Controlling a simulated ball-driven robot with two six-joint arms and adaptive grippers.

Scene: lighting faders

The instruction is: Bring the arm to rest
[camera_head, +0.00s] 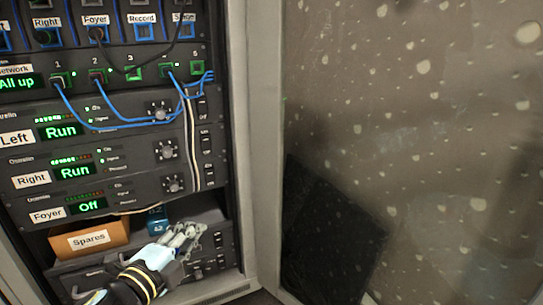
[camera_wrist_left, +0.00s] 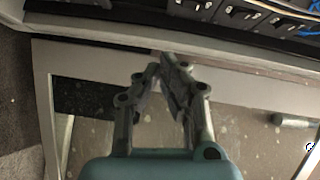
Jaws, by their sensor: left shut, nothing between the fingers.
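My left gripper (camera_head: 192,232) is in the lower part of the head view, in front of the bottom of the rack (camera_head: 240,150). Its fingers are together with nothing between them. It also shows in the left wrist view (camera_wrist_left: 163,72), with the fingertips close together below the rack's front edge. My right gripper is in neither view.
Amplifier units marked Left (camera_head: 60,131), Right (camera_head: 75,172) and Foyer (camera_head: 88,205) read Run, Run and Off. Blue cables (camera_head: 110,128) hang across the rack. An orange Spares box (camera_head: 90,240) and a blue box (camera_head: 157,221) stand low.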

